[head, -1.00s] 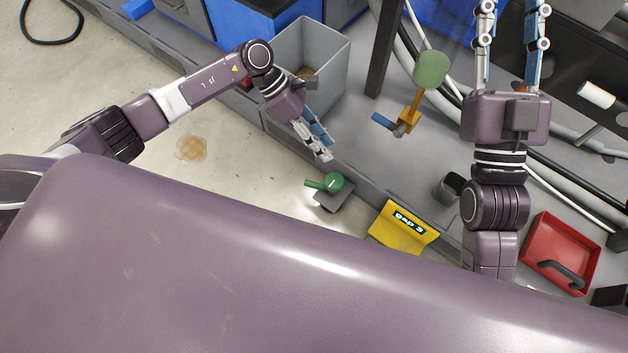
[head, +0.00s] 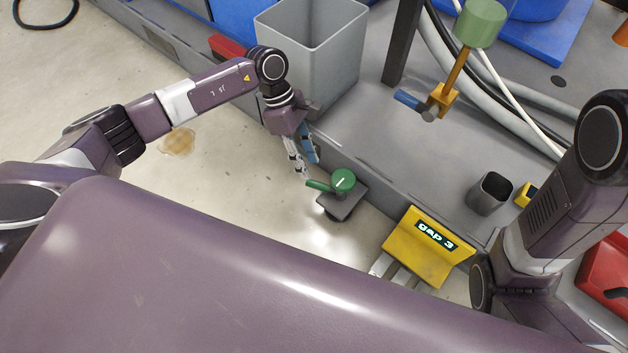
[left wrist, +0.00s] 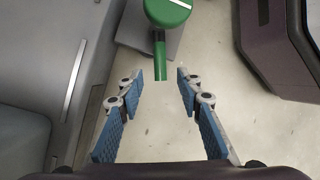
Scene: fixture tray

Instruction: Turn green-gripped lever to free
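A green round knob (head: 344,180) with a short green handle (head: 318,185) and a white line on top sits on a dark grey base by the bench edge. In the left wrist view the handle (left wrist: 159,62) points toward my left gripper (left wrist: 160,78), just beyond and between its fingertips. The left gripper (head: 304,168) is open and empty, close to the handle in the head view. A second green grip (head: 480,22), a thick cylinder, tops an orange rod (head: 456,70) on an orange bracket with a blue piece. My right gripper is out of view.
A grey open bin (head: 315,50) stands behind my left gripper. A dark cup (head: 490,193), a dark post (head: 402,45) and pale hoses (head: 500,95) stand on the grey surface.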

